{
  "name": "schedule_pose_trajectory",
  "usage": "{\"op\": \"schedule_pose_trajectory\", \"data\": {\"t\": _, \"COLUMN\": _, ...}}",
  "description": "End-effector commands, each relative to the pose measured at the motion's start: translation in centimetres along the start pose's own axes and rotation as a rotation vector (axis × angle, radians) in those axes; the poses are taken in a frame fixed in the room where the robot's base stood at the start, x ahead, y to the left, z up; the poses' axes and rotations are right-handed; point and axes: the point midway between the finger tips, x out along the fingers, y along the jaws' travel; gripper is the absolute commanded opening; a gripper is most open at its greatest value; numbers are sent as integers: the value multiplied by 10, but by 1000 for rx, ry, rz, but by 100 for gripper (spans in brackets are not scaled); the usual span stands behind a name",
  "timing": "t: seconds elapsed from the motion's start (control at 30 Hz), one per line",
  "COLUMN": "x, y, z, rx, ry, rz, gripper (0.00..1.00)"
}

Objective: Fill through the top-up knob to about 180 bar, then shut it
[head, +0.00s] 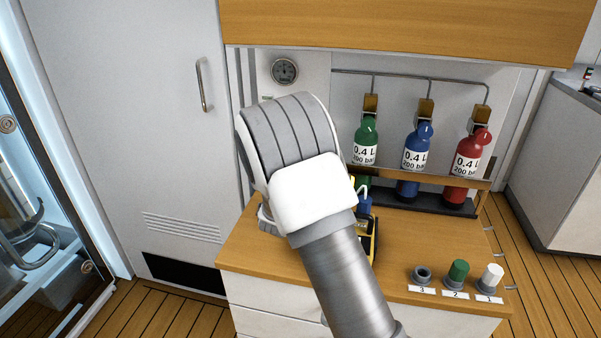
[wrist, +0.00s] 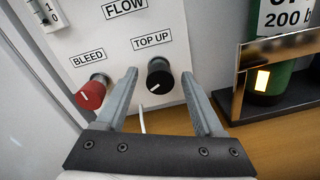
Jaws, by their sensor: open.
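The black TOP UP knob (wrist: 159,80) sits on a white panel (wrist: 120,40) in the wrist view, with a white mark on its face. My gripper (wrist: 159,76) is open, its two grey fingers to either side of the knob with gaps left and right. Whether the fingertips reach past the knob's face is hard to tell. In the head view my arm hides the knob and the gripper. The round gauge (head: 284,71) is on the panel's upper part in the head view; its needle is too small to read.
A red BLEED knob (wrist: 91,94) is just left of my left finger. A green cylinder (head: 366,140), a blue one (head: 417,145) and a red one (head: 468,150) stand right, behind a wooden rail (wrist: 275,47). A wooden cabinet (head: 400,30) overhangs.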

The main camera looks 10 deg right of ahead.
Motion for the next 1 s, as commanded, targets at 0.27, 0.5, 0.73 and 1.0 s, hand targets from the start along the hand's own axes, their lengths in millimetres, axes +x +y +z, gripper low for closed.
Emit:
{"op": "schedule_pose_trajectory", "data": {"t": 0.27, "x": -41, "y": 2, "z": 1, "rx": 0, "ry": 3, "rz": 3, "gripper": 70}}
{"op": "schedule_pose_trajectory", "data": {"t": 0.5, "x": -101, "y": 2, "z": 1, "rx": 0, "ry": 4, "rz": 4, "gripper": 70}}
{"op": "schedule_pose_trajectory", "data": {"t": 0.73, "x": -149, "y": 2, "z": 1, "rx": -1, "ry": 2, "rz": 5, "gripper": 70}}
{"op": "schedule_pose_trajectory", "data": {"t": 1.0, "x": -172, "y": 1, "z": 0, "rx": 2, "ry": 1, "rz": 2, "gripper": 70}}
